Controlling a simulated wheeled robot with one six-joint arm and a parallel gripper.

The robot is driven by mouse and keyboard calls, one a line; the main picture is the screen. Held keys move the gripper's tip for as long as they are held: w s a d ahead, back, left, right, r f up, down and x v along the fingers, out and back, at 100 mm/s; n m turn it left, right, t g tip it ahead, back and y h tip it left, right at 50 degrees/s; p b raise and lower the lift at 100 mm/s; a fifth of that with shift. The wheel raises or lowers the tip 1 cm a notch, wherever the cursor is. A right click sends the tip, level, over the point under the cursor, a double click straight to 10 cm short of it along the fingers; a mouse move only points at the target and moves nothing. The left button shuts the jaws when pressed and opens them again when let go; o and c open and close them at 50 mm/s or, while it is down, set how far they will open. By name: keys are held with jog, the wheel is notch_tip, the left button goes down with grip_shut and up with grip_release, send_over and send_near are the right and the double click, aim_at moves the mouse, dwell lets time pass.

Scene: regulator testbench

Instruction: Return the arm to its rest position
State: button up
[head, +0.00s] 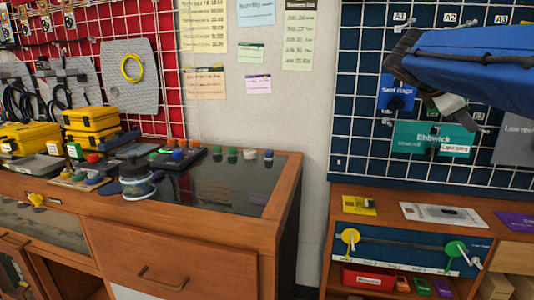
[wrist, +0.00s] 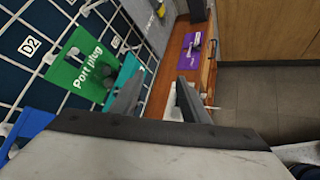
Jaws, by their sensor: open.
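My arm (head: 480,62), in a blue cover, reaches in from the right edge of the head view, raised in front of the blue pegboard grid (head: 350,100). My gripper shows in the wrist view (wrist: 158,98) with its two dark fingers apart and nothing between them. In the head view only its dark end shows below the arm's left end, and its fingertips are hard to make out. The gripper is above the right wooden bench (head: 385,222) and touches nothing that I can see.
A white sheet (head: 443,215) and a purple card (head: 515,221) lie on the right bench. The left bench holds yellow cases (head: 92,122) and a round jar (head: 136,180).

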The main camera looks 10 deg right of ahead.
jog(key=s+a+f+m+y, duration=0.4)
jog(key=s+a+f, duration=0.2)
jog(key=a+f, duration=0.3)
jog(key=s+a+f+m+t+y, duration=0.1)
jog(key=s+a+f+m+y, duration=0.2)
jog(key=s+a+f, duration=0.4)
jog(key=s+a+f+m+t+y, duration=0.1)
jog(key=s+a+f+m+y, duration=0.3)
jog(key=a+f, duration=0.7)
notch_tip(320, 180, down, 8)
jog(key=s+m, duration=0.2)
jog(key=shift+s+y, duration=0.3)
jog(key=shift+r, duration=0.1)
